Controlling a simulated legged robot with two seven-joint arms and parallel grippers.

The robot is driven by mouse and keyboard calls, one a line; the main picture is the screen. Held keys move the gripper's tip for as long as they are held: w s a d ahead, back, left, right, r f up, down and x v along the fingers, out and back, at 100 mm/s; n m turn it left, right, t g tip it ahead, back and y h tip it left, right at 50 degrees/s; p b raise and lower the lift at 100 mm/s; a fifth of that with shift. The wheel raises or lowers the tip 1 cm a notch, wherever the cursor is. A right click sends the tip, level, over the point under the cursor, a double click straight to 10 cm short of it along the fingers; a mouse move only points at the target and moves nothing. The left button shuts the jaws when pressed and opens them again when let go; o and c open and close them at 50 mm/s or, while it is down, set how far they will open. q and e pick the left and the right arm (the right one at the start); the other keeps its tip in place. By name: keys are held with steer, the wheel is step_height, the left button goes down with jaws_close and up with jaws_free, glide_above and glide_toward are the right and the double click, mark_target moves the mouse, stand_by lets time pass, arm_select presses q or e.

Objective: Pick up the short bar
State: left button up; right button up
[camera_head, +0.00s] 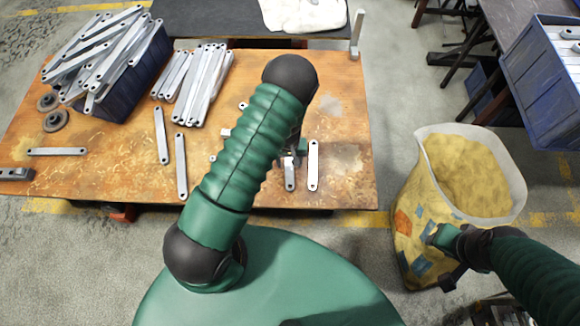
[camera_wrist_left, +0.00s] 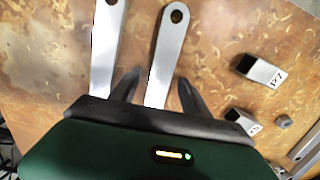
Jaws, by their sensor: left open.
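My left gripper (camera_head: 291,156) is low over the table's front part, partly hidden behind my arm in the head view. In the left wrist view its fingers (camera_wrist_left: 158,82) are open, one on each side of a flat grey bar (camera_wrist_left: 161,55). This bar, likely the short bar, also shows in the head view (camera_head: 290,178).
More bars (camera_head: 162,136) lie left on the rusty table (camera_head: 340,130), with a heap in a blue bin (camera_head: 135,85) and a stack (camera_head: 195,85) behind. Small square-tube pieces (camera_wrist_left: 260,70) lie near the left gripper. The open sack (camera_head: 415,190) stands right of the table.

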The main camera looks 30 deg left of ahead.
arm_select(q)
steer(key=shift+a+f, duration=0.35)
steer(key=shift+a, duration=0.05)
steer(key=shift+a+r, duration=0.1)
steer(key=shift+d, duration=0.6)
steer(key=c, duration=0.5)
steer(key=shift+d+r, duration=0.1)
steer(key=shift+r, duration=0.05)
steer(key=c, duration=0.5)
jaws_close()
steer(key=shift+a, duration=0.35)
steer(key=shift+d, duration=0.15)
